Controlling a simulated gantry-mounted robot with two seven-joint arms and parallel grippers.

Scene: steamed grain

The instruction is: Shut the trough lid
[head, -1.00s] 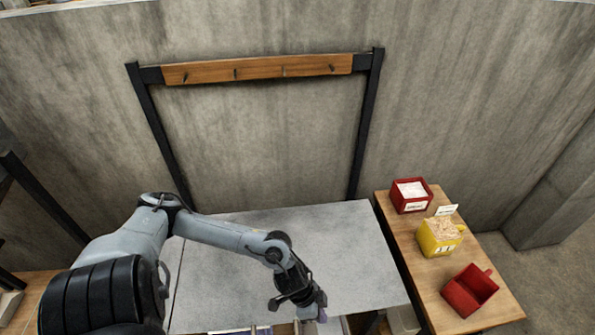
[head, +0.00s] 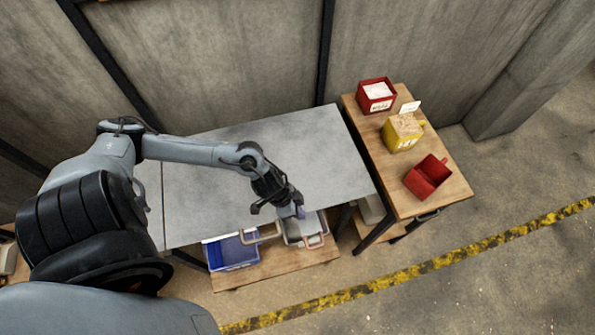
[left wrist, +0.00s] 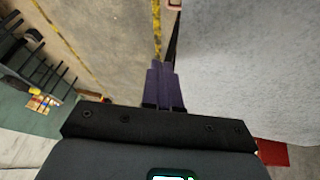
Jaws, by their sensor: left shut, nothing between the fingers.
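My left gripper (head: 298,210) is over the front edge of the grey tabletop (head: 300,150), to the right of its middle. Its purple fingers are together and empty in the left wrist view (left wrist: 162,86). Below the edge, a grey container with a pale pinkish rim (head: 316,242) shows on the low shelf, partly hidden by the gripper and tabletop. I cannot tell whether the gripper touches it. No trough lid can be clearly told apart; the grey surface also fills the right of the left wrist view (left wrist: 250,70). My right gripper is not in view.
A blue bin (head: 234,258) stands on the low wooden shelf (head: 275,268). A wooden side table (head: 398,175) at right holds a red box (head: 376,97), a yellow container of grain (head: 402,134) and a red scoop-like container (head: 427,177). Floor in front is clear.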

